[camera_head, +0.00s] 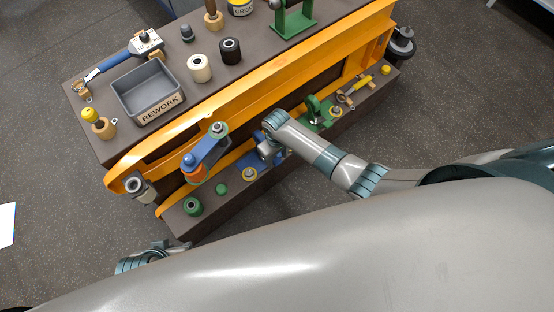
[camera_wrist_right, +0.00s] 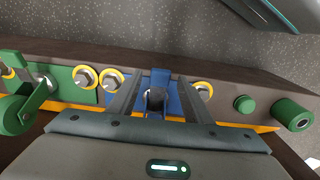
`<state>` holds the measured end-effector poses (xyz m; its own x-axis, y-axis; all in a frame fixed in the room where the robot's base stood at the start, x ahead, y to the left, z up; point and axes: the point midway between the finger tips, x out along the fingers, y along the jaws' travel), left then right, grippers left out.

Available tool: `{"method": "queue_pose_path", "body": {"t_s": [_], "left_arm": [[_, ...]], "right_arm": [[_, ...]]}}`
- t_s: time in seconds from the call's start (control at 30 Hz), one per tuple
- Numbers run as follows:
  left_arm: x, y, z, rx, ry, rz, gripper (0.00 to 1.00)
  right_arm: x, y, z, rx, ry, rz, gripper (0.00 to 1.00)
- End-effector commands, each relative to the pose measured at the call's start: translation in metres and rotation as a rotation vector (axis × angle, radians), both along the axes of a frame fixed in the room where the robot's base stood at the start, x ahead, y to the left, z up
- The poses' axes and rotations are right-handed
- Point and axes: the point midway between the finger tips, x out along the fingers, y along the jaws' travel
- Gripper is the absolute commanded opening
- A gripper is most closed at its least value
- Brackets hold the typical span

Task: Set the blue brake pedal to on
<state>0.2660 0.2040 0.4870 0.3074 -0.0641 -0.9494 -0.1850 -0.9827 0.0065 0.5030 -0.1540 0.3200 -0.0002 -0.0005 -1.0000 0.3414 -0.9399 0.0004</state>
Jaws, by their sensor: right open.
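The blue brake pedal (camera_wrist_right: 160,78) stands between the two fingers of my right gripper (camera_wrist_right: 157,100) in the wrist view. It rises from a blue plate (camera_wrist_right: 177,103) with yellow-ringed bolts beside it. A dark round end shows between the fingers. The fingers are apart, one on each side of the pedal; whether either touches it I cannot tell. In the head view my right gripper (camera_head: 266,150) hides most of the blue pedal (camera_head: 279,157). My left wrist (camera_head: 145,258) shows in part at the bottom left; its fingers are not clear.
A green pedal assembly (camera_head: 315,109) is beside the blue one. A blue lever with an orange part (camera_head: 206,152) stands left of my right gripper. A green roller (camera_head: 193,207) and green button (camera_head: 221,189) sit on the lower ledge. The orange frame (camera_head: 240,95) runs behind.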

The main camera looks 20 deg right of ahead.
Motion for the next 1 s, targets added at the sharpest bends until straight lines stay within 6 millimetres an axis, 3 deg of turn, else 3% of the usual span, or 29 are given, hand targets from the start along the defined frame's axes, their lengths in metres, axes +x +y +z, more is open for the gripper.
{"method": "queue_pose_path", "body": {"t_s": [0.13, 0.47, 0.67, 1.0], "left_arm": [[0.0032, -0.0041, -0.0012, -0.012, -0.021, -0.005, 0.31], [0.0048, -0.0055, -0.0003, -0.016, -0.031, -0.005, 0.31], [0.0049, -0.0055, -0.0002, -0.016, -0.031, -0.005, 0.31], [0.0015, -0.0032, 0.0022, -0.007, -0.014, -0.005, 0.31]], "right_arm": [[0.0002, 0.0003, -0.0101, 0.000, 0.000, 0.000, 0.45], [0.0003, 0.0004, -0.0119, 0.000, -0.001, 0.000, 0.45], [0.0002, 0.0004, -0.0118, 0.000, 0.000, 0.000, 0.04], [-0.0021, -0.0003, -0.0123, 0.010, -0.024, 0.000, 0.04]]}}
